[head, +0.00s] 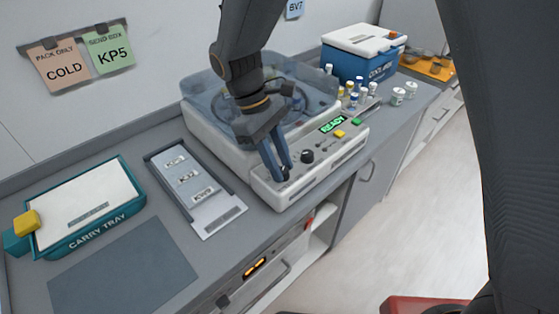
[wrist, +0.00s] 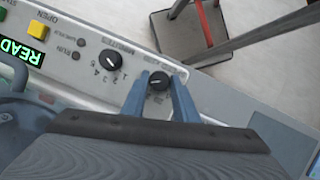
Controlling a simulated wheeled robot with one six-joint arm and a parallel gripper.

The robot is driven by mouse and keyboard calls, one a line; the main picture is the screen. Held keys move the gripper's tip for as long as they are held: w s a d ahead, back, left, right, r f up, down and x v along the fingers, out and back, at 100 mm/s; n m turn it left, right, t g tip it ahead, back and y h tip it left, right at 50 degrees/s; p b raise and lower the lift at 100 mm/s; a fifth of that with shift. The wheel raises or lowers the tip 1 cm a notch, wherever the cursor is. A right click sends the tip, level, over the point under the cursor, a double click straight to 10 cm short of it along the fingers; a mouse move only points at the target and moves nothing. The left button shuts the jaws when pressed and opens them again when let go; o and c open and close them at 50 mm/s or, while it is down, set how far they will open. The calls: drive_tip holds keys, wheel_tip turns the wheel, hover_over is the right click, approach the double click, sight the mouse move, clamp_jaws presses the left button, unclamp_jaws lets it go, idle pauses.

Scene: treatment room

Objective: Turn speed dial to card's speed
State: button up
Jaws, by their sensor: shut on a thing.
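A white centrifuge-like machine (head: 230,150) with a clear lid stands on the counter. Its sloped front panel has two black dials. My gripper (head: 284,174) is at the panel's left part, its blue fingers around one dial. In the wrist view, my gripper (wrist: 160,88) is shut on this speed dial (wrist: 158,80), one finger on each side; its label is mostly hidden. The other dial (wrist: 111,60), marked with numbers and minutes, is free beside it; it also shows in the head view (head: 307,156). A card holder (head: 195,187) shows KP5 and other labels; smaller print is unreadable.
A green READY display (head: 333,123) and a yellow button (head: 339,134) sit on the panel. A teal carry tray (head: 85,235) is at left, a blue cool box (head: 355,62) and vials behind right. Wall cards read COLD (head: 66,73) and KP5 (head: 112,57).

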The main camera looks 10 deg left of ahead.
idle(0.3)
drive_tip(key=o, duration=1.1)
drive_tip(key=shift+c, duration=0.2)
drive_tip(key=shift+b+v, duration=1.05)
drive_tip(key=shift+v, duration=2.9)
drive_tip(key=shift+d, duration=0.15)
drive_tip(key=s+d+f+m+t+y, duration=0.1)
drive_tip(key=d+m, duration=0.3)
drive_tip(key=d, duration=0.5)
drive_tip(key=s+d+f+m+t+y, duration=0.1)
drive_tip(key=d+f+m, duration=0.3)
drive_tip(key=d, duration=0.5)
drive_tip(key=s+d+f+m+t+y+b, duration=0.1)
drive_tip(key=s+d+f+m+y, duration=0.1)
drive_tip(key=d+m, duration=0.3)
drive_tip(key=d+f, duration=0.1)
drive_tip(key=d, duration=0.3)
drive_tip(key=shift+s+d, duration=0.25)
drive_tip(key=shift+s, duration=0.05)
